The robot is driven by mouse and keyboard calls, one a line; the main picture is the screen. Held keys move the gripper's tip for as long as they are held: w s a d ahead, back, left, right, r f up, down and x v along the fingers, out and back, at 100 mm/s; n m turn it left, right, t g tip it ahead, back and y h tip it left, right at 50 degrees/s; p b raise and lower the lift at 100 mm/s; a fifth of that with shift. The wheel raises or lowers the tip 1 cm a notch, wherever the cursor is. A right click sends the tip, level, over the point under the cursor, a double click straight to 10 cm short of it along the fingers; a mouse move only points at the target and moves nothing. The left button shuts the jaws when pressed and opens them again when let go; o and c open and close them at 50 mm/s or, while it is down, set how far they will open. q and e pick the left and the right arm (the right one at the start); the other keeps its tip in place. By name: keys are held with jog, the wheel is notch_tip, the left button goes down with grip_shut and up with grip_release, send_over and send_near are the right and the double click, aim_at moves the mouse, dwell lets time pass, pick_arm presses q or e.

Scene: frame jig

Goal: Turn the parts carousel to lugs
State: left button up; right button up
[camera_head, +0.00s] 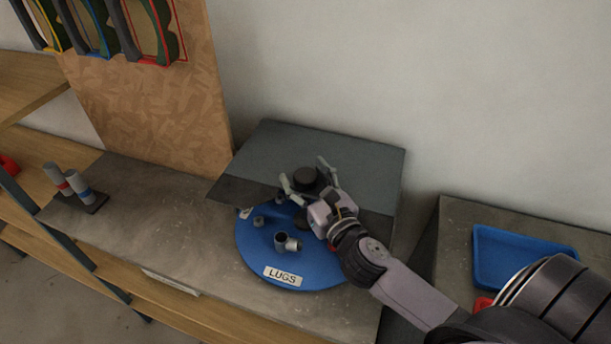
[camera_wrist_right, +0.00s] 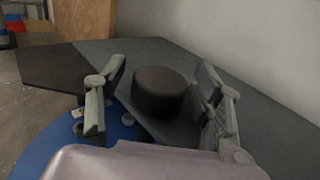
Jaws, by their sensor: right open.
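The parts carousel is a round blue disc (camera_head: 252,248) on the bench, its back half under a dark grey cover plate (camera_head: 300,146). A white label reading LUGS (camera_head: 283,276) is at its front edge. Grey pipe-like lugs (camera_head: 287,242) and a few smaller grey parts (camera_head: 258,221) lie on the uncovered half. A black round knob (camera_head: 309,181) stands at the middle; it also shows in the right wrist view (camera_wrist_right: 158,92). My right gripper (camera_head: 304,173) is open, with its fingers on either side of the knob and a gap at the left finger. My left gripper is out of view.
A board with coloured frames (camera_head: 150,110) stands at the back left. A blue tray (camera_head: 520,280) sits on the right-hand surface. Bare bench lies left of the carousel.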

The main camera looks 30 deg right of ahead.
jog(key=s, duration=1.2)
jog(key=shift+a, duration=0.2)
jog(key=shift+f, duration=0.1)
dwell(0.3)
